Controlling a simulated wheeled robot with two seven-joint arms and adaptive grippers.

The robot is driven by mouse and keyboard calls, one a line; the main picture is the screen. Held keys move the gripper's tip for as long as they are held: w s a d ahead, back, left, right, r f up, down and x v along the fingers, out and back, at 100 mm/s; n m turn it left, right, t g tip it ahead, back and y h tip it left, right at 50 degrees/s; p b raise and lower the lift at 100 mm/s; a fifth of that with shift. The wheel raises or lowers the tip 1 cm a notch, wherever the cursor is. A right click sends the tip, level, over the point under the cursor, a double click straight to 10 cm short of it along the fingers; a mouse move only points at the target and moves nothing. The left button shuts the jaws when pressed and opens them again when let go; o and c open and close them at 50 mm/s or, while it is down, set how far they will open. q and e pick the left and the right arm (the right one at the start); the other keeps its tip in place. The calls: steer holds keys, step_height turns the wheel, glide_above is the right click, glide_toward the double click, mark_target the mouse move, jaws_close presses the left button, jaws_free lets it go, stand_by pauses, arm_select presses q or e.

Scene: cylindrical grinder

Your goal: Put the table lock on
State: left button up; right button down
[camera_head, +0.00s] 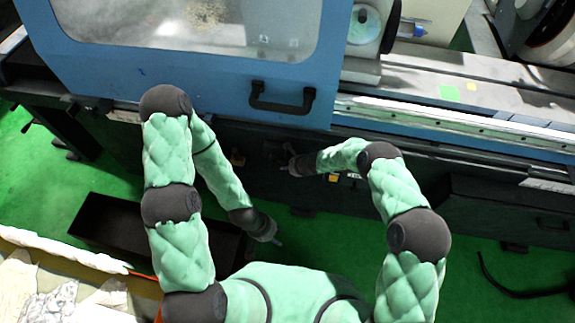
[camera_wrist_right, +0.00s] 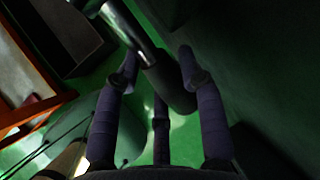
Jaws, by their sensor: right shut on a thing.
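In the right wrist view, a dark lever handle (camera_wrist_right: 172,88) on a shiny metal rod (camera_wrist_right: 128,24) lies between the fingers of my right gripper (camera_wrist_right: 158,62). The gripper is shut on the handle. The rod runs up and left out of the picture. I take it for the table lock, but its mount is not visible. In the head view my right gripper (camera_head: 291,166) is at the dark front of the machine, below the door handle. My left gripper (camera_head: 270,234) hangs low, away from the machine. Its fingers are too small to tell open from shut.
The blue grinder door (camera_head: 190,62) with a black handle (camera_head: 281,103) is above my arms. The machine bed (camera_head: 470,85) extends right. A dark open bin (camera_head: 120,228) stands on the green floor at left. A cluttered surface (camera_head: 55,285) is at lower left.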

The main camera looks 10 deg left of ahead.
steer(key=shift+d+r+h+p, duration=0.2)
steer(key=shift+r+h+p, duration=0.35)
steer(key=shift+p, duration=0.8)
steer(key=shift+d+r+h+p, duration=0.25)
steer(key=shift+h+p, duration=0.4)
steer(key=shift+p, duration=0.7)
steer(key=shift+a, duration=0.1)
steer(key=c, duration=0.7)
jaws_free()
steer(key=shift+v, duration=6)
steer(key=shift+w, duration=0.15)
